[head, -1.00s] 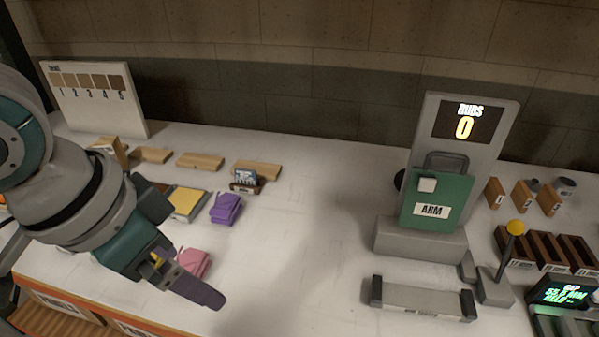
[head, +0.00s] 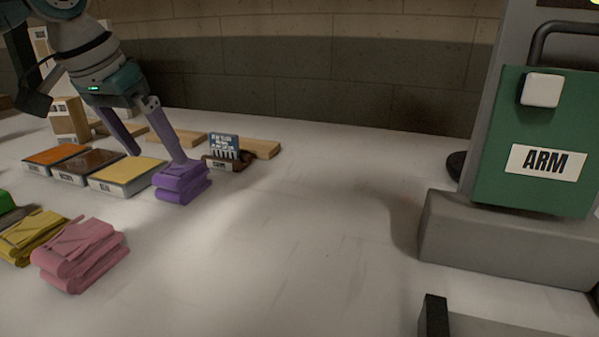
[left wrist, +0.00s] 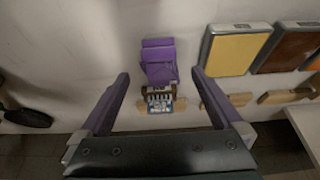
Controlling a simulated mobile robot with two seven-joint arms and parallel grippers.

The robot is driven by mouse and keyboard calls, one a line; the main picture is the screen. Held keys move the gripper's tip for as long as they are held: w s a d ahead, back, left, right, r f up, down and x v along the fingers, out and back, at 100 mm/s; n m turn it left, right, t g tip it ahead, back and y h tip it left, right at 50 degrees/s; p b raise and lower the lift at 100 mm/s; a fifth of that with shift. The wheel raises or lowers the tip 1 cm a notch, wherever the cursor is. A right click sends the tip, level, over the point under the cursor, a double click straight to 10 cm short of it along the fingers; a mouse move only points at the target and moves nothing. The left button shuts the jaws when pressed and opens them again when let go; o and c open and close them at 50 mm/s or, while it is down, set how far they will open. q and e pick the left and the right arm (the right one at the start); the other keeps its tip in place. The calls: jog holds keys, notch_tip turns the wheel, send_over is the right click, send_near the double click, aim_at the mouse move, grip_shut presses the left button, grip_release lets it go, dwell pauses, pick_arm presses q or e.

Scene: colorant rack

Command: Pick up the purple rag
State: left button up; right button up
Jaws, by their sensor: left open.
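The purple rag (head: 182,182) is a folded stack on the white table, just right of the yellow pad in the head view. It also shows in the left wrist view (left wrist: 159,62), at upper middle, ahead of and between the two fingers. My left gripper (head: 160,155) is open and empty, with its purple fingers pointing down behind and above the rag. In the head view one fingertip overlaps the rag's top edge; I cannot tell if it touches. In the left wrist view (left wrist: 163,85) the fingers are wide apart and the rag is not gripped. My right gripper is not in view.
A comb-like tool in a brown holder (head: 224,152) stands close behind the rag. Yellow (head: 127,177), brown and orange pads lie to its left. Pink (head: 80,255) and yellow (head: 35,235) rags lie nearer. A green ARM box (head: 530,140) stands right. The middle table is clear.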

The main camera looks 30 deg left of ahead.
aim_at(171, 172)
pick_arm(q)
jog(key=x, duration=0.3)
jog(key=shift+s, duration=0.2)
jog(key=b+x, duration=0.1)
jog(key=x, duration=0.4)
jog(key=shift+w+r+b, duration=0.15)
jog(key=shift+w+b, duration=0.15)
jog(key=shift+b, duration=0.05)
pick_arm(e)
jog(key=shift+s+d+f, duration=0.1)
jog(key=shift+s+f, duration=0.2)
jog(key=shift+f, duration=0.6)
pick_arm(q)
jog(key=c, duration=1.3)
jog(key=shift+c, duration=0.2)
notch_tip(171, 172, up, 20)
jog(key=p, duration=0.3)
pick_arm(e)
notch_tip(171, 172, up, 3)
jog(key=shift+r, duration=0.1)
